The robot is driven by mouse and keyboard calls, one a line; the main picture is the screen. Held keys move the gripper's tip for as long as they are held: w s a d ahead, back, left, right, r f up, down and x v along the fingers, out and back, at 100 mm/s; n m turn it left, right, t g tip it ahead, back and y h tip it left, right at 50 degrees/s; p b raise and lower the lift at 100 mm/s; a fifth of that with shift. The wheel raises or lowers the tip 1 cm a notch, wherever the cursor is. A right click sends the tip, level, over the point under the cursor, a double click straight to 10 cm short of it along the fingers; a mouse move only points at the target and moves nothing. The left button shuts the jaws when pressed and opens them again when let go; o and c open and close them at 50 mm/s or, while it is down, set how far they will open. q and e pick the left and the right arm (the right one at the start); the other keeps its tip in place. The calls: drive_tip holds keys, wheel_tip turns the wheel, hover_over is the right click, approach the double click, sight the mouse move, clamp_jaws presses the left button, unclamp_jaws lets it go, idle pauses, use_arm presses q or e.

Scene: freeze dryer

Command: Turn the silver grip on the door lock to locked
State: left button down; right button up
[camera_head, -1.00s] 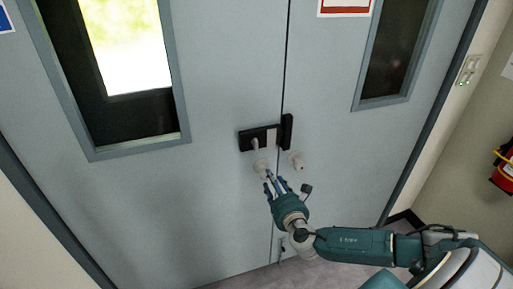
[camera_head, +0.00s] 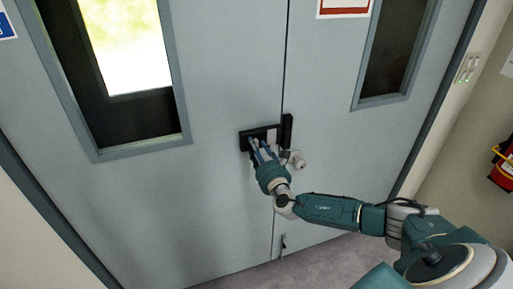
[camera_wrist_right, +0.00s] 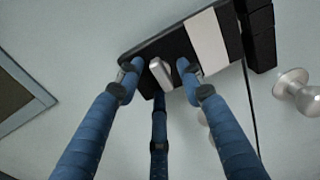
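The door lock is a black plate (camera_head: 247,140) across the left door leaf near the seam, with a light silver block at its right part. In the right wrist view the black lock plate (camera_wrist_right: 213,59) carries a short silver grip (camera_wrist_right: 160,73). My right gripper (camera_head: 256,146) is at the lock. In the right wrist view its blue fingers (camera_wrist_right: 155,72) are spread, one on each side of the silver grip and a third below it. The fingers look apart from the grip, though contact cannot be told for sure. My left gripper is not in view.
A round knob (camera_head: 297,159) sits on the right leaf and also shows in the right wrist view (camera_wrist_right: 296,92). A black catch (camera_head: 287,131) stands at the door seam. A red extinguisher (camera_head: 503,172) hangs on the right wall.

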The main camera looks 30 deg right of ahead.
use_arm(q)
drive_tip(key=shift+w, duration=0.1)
use_arm(e)
drive_tip(key=c, duration=0.8)
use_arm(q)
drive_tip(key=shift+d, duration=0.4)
use_arm(e)
clamp_jaws()
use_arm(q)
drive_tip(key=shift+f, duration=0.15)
use_arm(e)
drive_tip(key=shift+f, duration=0.1)
use_arm(q)
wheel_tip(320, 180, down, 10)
drive_tip(key=b, duration=1)
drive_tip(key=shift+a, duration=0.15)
use_arm(e)
drive_tip(key=shift+r+m, duration=0.2)
drive_tip(key=shift+m, duration=3.85)
drive_tip(key=shift+r+m, duration=0.2)
drive_tip(key=shift+m, duration=3.85)
